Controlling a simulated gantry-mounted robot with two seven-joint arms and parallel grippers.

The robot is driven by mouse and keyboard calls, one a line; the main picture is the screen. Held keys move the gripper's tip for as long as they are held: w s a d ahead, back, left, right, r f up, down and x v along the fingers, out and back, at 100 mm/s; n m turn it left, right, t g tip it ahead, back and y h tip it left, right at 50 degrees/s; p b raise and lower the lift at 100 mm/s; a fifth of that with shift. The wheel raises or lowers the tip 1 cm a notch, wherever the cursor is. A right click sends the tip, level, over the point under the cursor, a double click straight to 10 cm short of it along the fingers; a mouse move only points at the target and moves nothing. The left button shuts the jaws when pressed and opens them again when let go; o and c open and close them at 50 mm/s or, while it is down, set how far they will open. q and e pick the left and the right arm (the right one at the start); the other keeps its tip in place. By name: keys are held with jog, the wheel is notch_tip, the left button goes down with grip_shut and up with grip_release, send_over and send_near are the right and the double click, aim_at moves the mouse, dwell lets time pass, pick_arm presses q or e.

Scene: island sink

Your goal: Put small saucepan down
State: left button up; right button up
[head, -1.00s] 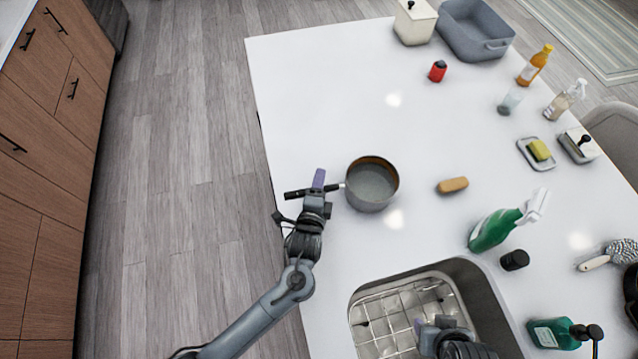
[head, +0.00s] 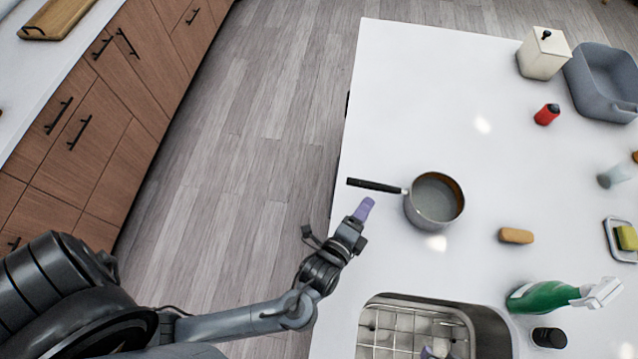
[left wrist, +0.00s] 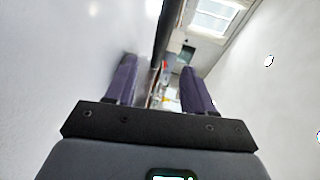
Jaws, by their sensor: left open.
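The small saucepan (head: 436,200), grey metal with a dark handle (head: 375,186), stands upright on the white island counter. Its handle points left towards the counter edge. My left gripper (head: 363,210) has purple fingertips and is just below the handle in the head view, apart from it. In the left wrist view the two purple fingers (left wrist: 158,88) are spread with nothing held between them. The dark handle (left wrist: 166,38) shows beyond and between them.
The sink (head: 490,335) with a wire rack is in front of the saucepan. A tan sponge (head: 516,236), a green spray bottle (head: 543,296) and a black cap-like item (head: 549,338) lie to the right. A red bottle (head: 547,114) stands behind.

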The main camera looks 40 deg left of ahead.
pick_arm(q)
jog(key=shift+s+a+f+n+g+h, duration=0.15)
jog(key=shift+a+f+n+g+h, duration=0.15)
jog(key=shift+n, duration=0.2)
jog(key=shift+s+a+f+n+g+h, duration=0.1)
jog(key=shift+a+f+n+g+h, duration=0.1)
jog(key=shift+n+g, duration=0.25)
jog(key=s+n+g, duration=0.1)
jog(key=n, duration=0.1)
jog(key=s+a+f+n+g+h, duration=0.1)
jog(key=shift+a+n+g, duration=0.25)
jog(key=shift+a+n, duration=0.05)
jog(key=shift+n, duration=0.05)
jog(key=s+a+n+g, duration=0.7)
jog(key=s+a+n, duration=0.2)
jog(key=s, duration=0.4)
jog(key=shift+s+r+g, duration=0.2)
jog(key=shift+r+g, duration=0.1)
jog(key=shift+a+r, duration=0.1)
